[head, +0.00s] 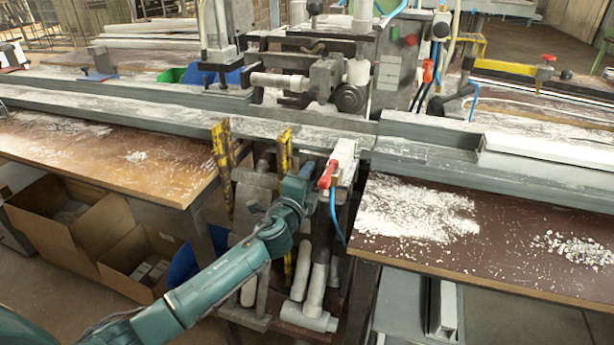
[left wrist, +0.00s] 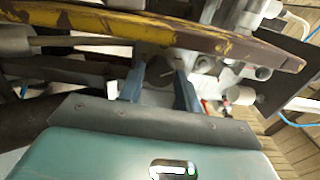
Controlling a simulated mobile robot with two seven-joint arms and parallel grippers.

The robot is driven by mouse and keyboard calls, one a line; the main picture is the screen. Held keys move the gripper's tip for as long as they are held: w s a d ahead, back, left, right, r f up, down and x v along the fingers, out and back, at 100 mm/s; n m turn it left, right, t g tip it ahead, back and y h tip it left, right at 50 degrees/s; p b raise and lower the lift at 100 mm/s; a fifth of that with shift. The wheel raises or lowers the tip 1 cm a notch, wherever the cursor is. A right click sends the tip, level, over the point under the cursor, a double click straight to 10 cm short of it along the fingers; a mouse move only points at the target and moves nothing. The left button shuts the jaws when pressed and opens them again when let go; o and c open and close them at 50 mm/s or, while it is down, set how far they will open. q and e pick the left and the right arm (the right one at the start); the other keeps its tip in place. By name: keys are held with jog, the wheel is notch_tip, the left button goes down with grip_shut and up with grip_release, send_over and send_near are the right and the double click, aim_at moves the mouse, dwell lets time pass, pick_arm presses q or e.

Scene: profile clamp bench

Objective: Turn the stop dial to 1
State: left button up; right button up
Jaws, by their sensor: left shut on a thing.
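My left gripper (head: 305,172) reaches in from the lower left to the front of the clamp machine, below the grey rail. In the left wrist view its two blue-grey fingers (left wrist: 158,84) are closed on the sides of a dark round knob, which I take to be the stop dial (left wrist: 160,72). A short pale line shows on the dial's face. Its numbers cannot be read. In the head view the dial is hidden behind my gripper. My right gripper is in neither view.
A yellow, worn bar (left wrist: 160,28) crosses close above the fingers in the left wrist view. Yellow posts (head: 222,165) stand left of the gripper, and a red-handled valve (head: 328,174) with a blue hose is just right. A chip-strewn brown table (head: 400,245) lies further right.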

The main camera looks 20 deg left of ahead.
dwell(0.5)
pick_arm(q)
jog(key=o, duration=1)
jog(key=s, duration=1.3)
jog(key=shift+a, duration=0.2)
jog(key=shift+s, duration=0.1)
